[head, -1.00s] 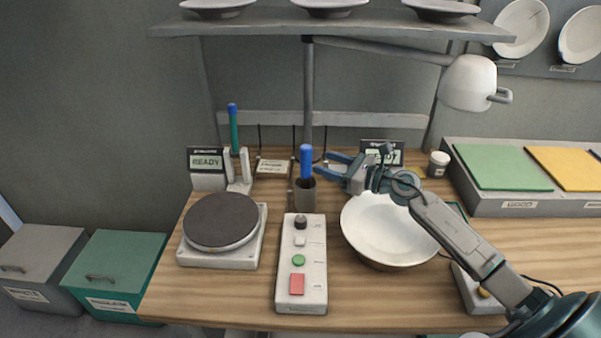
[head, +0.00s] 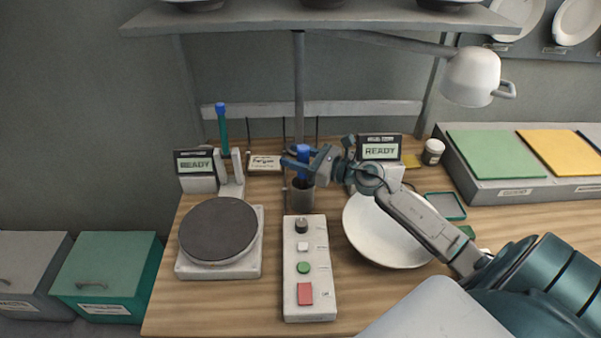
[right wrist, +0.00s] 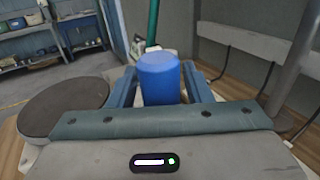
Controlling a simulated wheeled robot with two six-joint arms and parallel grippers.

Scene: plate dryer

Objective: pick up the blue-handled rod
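The blue-handled rod (head: 303,155) stands upright in a dark grey cup (head: 301,198) behind the button panel. Its blue handle (right wrist: 160,80) also shows large in the right wrist view, between the two blue fingers. My right gripper (head: 297,156) reaches in from the right, with a finger on each side of the handle. The fingers look open around it, with little gap; contact is hard to make out. The rod's lower part is hidden inside the cup. My left gripper is not in view.
A hotplate (head: 219,230) stands to the left and a button panel (head: 309,294) in front. A white bowl (head: 385,232) sits under my right arm. A green rod (head: 222,130) stands behind the hotplate. A lamp (head: 472,78) and shelf (head: 320,17) hang above.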

